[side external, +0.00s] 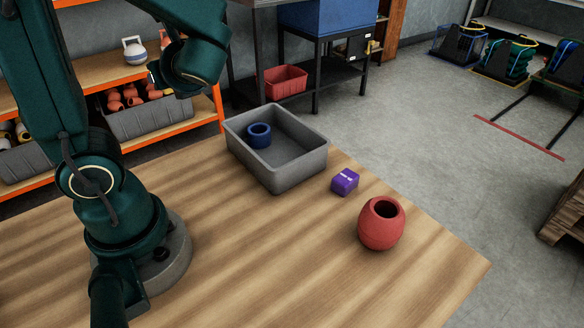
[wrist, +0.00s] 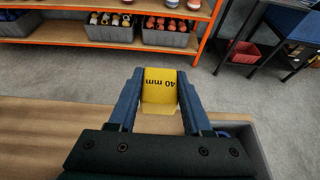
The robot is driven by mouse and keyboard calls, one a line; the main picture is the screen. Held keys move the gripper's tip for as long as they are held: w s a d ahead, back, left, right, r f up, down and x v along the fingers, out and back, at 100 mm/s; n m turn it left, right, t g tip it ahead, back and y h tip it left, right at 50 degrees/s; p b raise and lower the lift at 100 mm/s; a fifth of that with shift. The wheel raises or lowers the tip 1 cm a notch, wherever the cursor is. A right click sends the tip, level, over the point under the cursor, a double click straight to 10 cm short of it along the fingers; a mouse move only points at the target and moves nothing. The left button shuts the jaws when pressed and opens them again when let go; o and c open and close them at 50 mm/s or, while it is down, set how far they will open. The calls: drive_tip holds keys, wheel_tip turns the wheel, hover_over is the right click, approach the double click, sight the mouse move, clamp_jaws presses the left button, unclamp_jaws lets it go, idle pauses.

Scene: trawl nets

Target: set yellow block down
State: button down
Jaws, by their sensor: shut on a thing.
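In the side external view, my wrist is raised at the upper left, and I cannot make out the yellow block there.
The front middle of the table is clear. Orange shelving (side external: 207,112) stands behind.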

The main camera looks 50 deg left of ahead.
wheel_tip(320, 180, up, 4)
drive_tip(key=shift+f, duration=0.25)
drive_tip(key=shift+s+d+f+n+g, duration=0.3)
drive_tip(key=shift+s+f+n+g, duration=0.2)
drive_tip(key=shift+g, duration=0.15)
drive_tip(key=shift+s+d+f+n+g, duration=0.35)
drive_tip(key=shift+f+n+g, duration=0.15)
drive_tip(key=shift+g, duration=0.15)
drive_tip(key=s+d+f+n+g+h, duration=0.2)
drive_tip(key=d+f+n+g+h, duration=0.1)
drive_tip(key=d+n+g+h, duration=0.4)
drive_tip(key=s+d+f+n+g+h, duration=0.15)
drive_tip(key=d+n+g+h, duration=0.25)
drive_tip(key=d+n+h, duration=0.4)
drive_tip(key=w+d+r+n+t+h, duration=0.3)
drive_tip(key=w+d+n+t+h, duration=0.15)
drive_tip(key=w+n, duration=0.2)
drive_tip(key=w+d+r+n+t+h, duration=0.4)
drive_tip(key=w+n+h, duration=0.2)
drive_tip(key=n, duration=0.2)
hover_over(312, 285)
drive_tip(key=shift+h, duration=0.25)
drive_tip(key=f, duration=1.8)
drive_tip(key=shift+a+f, duration=0.1)
drive_tip(key=shift+a, duration=0.1)
drive_tip(key=shift+d+f, duration=0.2)
drive_tip(key=shift+f, duration=1.95)
